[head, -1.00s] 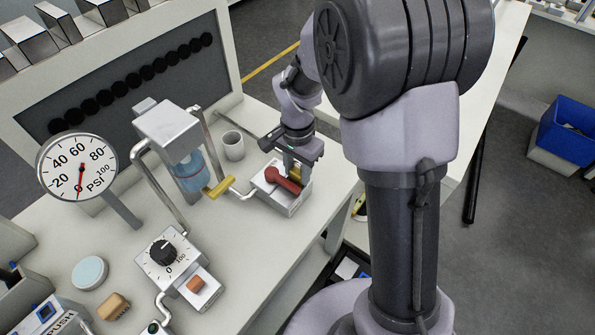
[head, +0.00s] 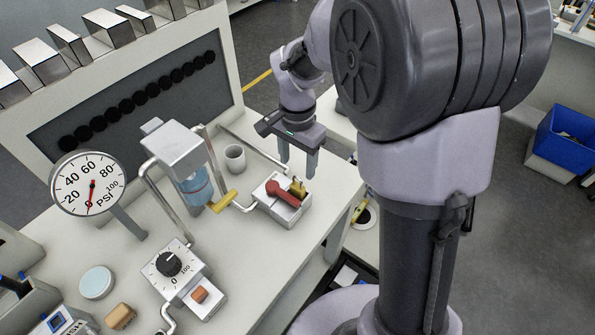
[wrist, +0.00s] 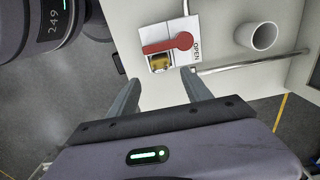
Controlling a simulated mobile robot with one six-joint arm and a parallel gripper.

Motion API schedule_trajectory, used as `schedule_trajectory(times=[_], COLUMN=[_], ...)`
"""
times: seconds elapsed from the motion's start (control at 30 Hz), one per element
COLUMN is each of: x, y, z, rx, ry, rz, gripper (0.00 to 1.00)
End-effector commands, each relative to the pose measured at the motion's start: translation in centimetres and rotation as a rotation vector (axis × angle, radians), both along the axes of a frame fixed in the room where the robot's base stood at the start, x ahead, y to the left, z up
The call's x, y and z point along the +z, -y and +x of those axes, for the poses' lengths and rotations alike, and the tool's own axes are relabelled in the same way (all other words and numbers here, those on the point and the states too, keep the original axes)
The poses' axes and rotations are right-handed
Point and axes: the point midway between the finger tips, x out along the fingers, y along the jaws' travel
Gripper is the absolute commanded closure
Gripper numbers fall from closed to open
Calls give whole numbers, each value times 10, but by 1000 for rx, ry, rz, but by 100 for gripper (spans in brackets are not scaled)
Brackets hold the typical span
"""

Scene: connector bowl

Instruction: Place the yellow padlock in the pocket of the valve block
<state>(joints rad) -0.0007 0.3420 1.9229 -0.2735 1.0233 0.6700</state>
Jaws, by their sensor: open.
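The valve block (head: 272,208) is a pale metal block with a red lever (head: 281,190) on top, at the table's right part. The yellow padlock (head: 298,188) sits at the block's far right end beside the lever. In the wrist view the padlock (wrist: 160,65) lies within a dark recess of the block (wrist: 185,25), next to the red lever (wrist: 166,44); its lower part is hidden. My gripper (head: 298,170) is open and empty, its fingers apart from the padlock and above and beyond the block. The fingertips also show in the wrist view (wrist: 160,78).
A pressure gauge (head: 88,184), a dial box (head: 168,264) and a clear cylinder under a metal cap (head: 195,187) are further left. The table's right edge is close to the block.

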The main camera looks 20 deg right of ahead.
Motion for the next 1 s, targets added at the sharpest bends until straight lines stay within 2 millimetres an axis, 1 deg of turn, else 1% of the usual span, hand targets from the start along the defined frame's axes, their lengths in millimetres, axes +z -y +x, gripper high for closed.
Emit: schedule_trajectory(times=[0.03, 0.17, 0.23, 0.27, 0.3, 0.37, 0.4, 0.47, 0.5, 0.6, 0.7, 0.8, 1.0], x=[13, 28, 43, 54, 72, 99, 115, 132, 139, 146, 146, 144, 144], y=[0, 0, -2, -3, -6, -12, -16, -22, -26, -33, -38, -39, -39], z=[1, -1, -8, -15, -28, -55, -76, -107, -127, -165, -185, -191, -190], rx=[0, 3, 25, 46, 84, 160, 216, 302, 355, 466, 530, 552, 551], ry=[3, 2, 29, 50, 92, 167, 222, 306, 358, 469, 532, 551, 550], rz=[0, 0, 8, 14, 25, 40, 47, 52, 51, 39, 27, 22, 22], gripper=[42, 42, 42, 42, 42, 42, 42, 42, 42, 42, 42, 42, 42])
